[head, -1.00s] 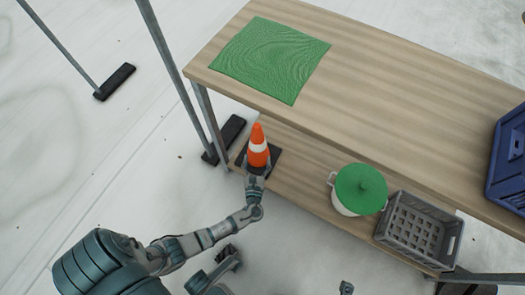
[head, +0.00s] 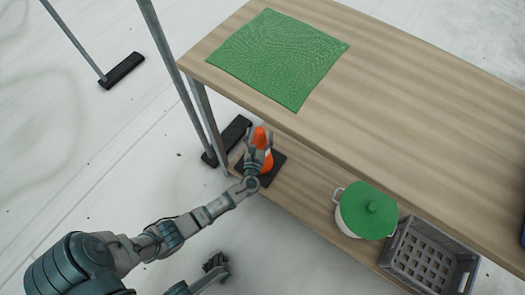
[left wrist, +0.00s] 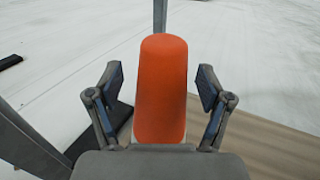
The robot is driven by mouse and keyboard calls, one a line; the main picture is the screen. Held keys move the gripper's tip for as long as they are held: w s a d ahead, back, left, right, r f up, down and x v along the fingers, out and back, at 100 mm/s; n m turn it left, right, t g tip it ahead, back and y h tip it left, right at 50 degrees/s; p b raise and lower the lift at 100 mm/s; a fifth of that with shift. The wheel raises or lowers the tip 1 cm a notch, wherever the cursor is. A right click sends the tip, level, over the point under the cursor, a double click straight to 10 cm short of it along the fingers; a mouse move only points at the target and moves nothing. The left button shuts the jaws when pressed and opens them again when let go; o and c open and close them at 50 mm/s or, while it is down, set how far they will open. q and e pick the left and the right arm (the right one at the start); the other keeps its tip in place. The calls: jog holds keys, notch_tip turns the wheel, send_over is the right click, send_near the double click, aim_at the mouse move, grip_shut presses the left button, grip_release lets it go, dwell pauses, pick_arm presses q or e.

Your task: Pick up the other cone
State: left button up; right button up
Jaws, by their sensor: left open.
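The orange cone (head: 268,163) with a dark square base stands upright on the low shelf under the near left end of the table. My left gripper (head: 259,147) is at the cone's upper part and hides some of it. In the left wrist view the cone (left wrist: 161,92) rises between the two fingers of my left gripper (left wrist: 159,88). The fingers are open, with a gap on each side of the cone. A dark jointed end (head: 215,262), seemingly my right gripper, shows low in the head view; its fingers are too small to read.
A green mat (head: 278,60) lies on the tabletop (head: 400,110). A pot with a green lid (head: 368,211) and a grey crate (head: 430,255) stand on the low shelf to the right of the cone. A grey post (head: 180,75) rises close to the left of the table.

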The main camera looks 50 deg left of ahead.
pick_arm(q)
jog(key=shift+d+r, duration=0.15)
jog(key=shift+d, duration=0.05)
grip_shut()
jog(key=shift+a+r, duration=0.1)
jog(key=shift+r, duration=0.05)
